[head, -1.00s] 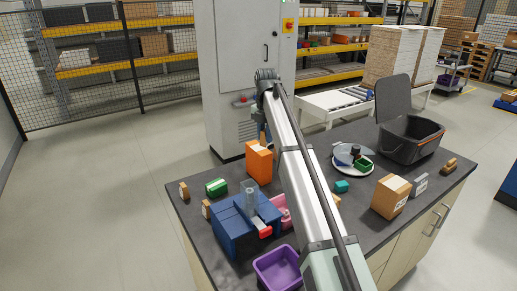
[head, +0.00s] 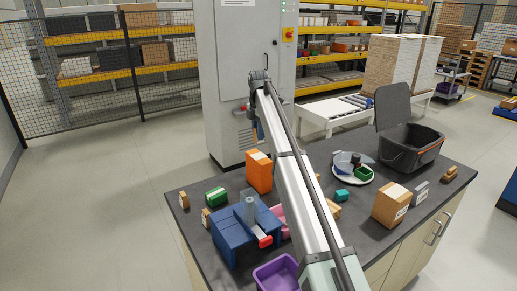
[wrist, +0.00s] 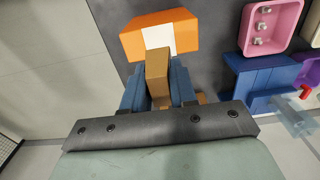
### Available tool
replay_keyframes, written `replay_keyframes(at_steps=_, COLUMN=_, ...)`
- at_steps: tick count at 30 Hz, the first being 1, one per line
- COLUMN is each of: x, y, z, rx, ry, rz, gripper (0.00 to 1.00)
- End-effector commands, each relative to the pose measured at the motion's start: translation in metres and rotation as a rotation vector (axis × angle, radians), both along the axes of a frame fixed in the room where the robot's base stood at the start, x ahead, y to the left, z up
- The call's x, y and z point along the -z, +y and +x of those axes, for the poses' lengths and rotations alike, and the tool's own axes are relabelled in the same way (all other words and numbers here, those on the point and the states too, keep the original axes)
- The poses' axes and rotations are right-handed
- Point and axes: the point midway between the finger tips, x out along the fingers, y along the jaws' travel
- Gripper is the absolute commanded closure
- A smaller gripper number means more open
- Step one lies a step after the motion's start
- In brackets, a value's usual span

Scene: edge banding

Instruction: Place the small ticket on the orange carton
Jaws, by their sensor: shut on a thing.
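The orange carton (head: 259,174) stands upright at the table's back left edge, with a white patch on its top. It also shows in the wrist view (wrist: 185,36), just beyond my fingertips. My gripper (wrist: 157,82) is shut on a tan block (wrist: 157,65). The block overlaps the carton's white patch in the wrist view; I cannot tell whether they touch.
A blue block-like fixture (head: 234,238) stands in front of the carton, with a pink tray (wrist: 270,27) beside it. A green box (head: 216,197) is to the left, a purple bin (head: 275,276) nearer. A cardboard box (head: 392,204) and black bin (head: 413,144) are at right.

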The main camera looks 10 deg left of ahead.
Motion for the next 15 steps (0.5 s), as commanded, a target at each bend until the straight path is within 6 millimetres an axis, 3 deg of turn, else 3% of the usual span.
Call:
replay_keyframes(at_steps=3, x=0.019, y=-0.001, z=-0.001, rx=-0.001, ry=0.0, rz=0.0, gripper=1.0)
replay_keyframes(at_steps=15, x=0.058, y=0.0, z=-0.001, rx=-0.001, ry=0.0, rz=0.0, gripper=1.0)
